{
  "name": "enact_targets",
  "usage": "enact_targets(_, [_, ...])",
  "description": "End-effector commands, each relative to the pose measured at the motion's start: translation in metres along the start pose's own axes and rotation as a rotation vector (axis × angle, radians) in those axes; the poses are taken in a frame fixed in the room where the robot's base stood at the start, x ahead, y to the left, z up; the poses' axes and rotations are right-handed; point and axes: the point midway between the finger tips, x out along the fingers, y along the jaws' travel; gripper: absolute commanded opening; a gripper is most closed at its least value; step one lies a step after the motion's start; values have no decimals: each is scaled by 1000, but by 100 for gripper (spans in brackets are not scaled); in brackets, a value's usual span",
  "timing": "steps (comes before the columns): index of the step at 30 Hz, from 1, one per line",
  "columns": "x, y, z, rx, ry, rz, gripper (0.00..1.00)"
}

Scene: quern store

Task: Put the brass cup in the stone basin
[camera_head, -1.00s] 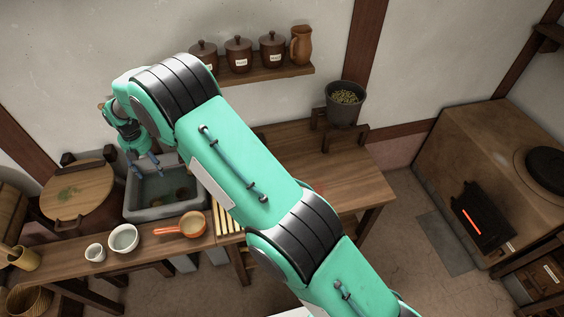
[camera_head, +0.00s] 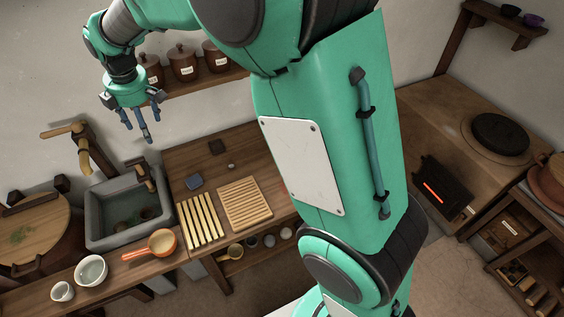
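The grey stone basin (camera_head: 96,226) is set in the counter at the left, with dark, shadowed insides. A small brownish round shape (camera_head: 148,213) shows low inside it; I cannot tell whether this is the brass cup. A tan, handled cup (camera_head: 235,251) stands on the low shelf under the counter; its metal is unclear. My gripper (camera_head: 143,128) hangs in the air above and behind the basin's right side, fingers pointing down. The fingers are spread apart, with nothing seen between them.
A wooden spout (camera_head: 85,158) rises behind the basin. A copper pan (camera_head: 162,242), a white bowl (camera_head: 91,270) and a small white cup (camera_head: 62,291) stand in front. A slatted rack (camera_head: 200,219) and board (camera_head: 245,203) lie to the right. Lidded jars (camera_head: 183,64) line the wall shelf.

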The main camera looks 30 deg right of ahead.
Motion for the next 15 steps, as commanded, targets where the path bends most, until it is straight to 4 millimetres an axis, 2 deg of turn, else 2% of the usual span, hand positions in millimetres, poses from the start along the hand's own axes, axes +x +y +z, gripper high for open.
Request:
enact_targets(1, [-15,-7,12,43,1,11,63])
enact_targets(6, [-55,-30,48,196,6,40,63])
enact_targets(15, [-113,-83,105,463,19,90,63])
